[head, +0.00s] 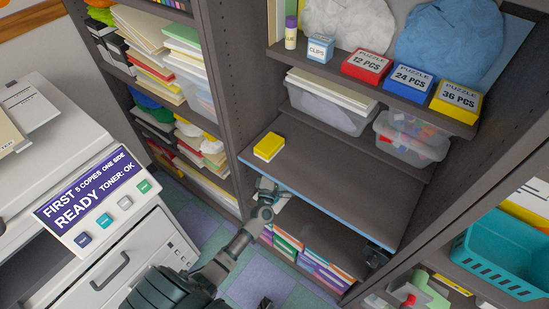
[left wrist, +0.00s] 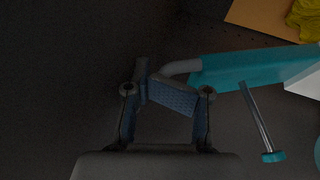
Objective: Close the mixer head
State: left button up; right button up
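No mixer or mixer head shows in either view. In the head view my left arm comes up from the lower left. My left gripper (head: 268,193) is at the front left part of a blue-edged shelf, below a yellow block (head: 268,147). In the left wrist view the fingers of my left gripper (left wrist: 148,88) are close to a teal piece (left wrist: 245,68) with a grey rounded end. I cannot tell whether they touch it or how far they are apart. My right gripper does not show clearly.
A copier (head: 95,195) stands at left. Paper shelves are behind it. Puzzle boxes (head: 411,80) and clear bins (head: 412,138) fill the upper shelves. The blue-edged shelf (head: 350,195) is mostly bare. A teal basket (head: 500,270) is at right. A metal rod (left wrist: 257,120) shows in the left wrist view.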

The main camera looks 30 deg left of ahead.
pick_arm(q)
jog(key=s, duration=0.1)
jog(key=s+a+f, duration=0.1)
jog(key=s, duration=0.1)
jog(key=shift+s+a+f, duration=0.1)
jog(key=shift+a+f, duration=0.2)
jog(key=shift+f, duration=0.05)
jog(key=v, duration=2.8)
jog(key=shift+d+r, duration=0.15)
jog(key=shift+r, duration=0.05)
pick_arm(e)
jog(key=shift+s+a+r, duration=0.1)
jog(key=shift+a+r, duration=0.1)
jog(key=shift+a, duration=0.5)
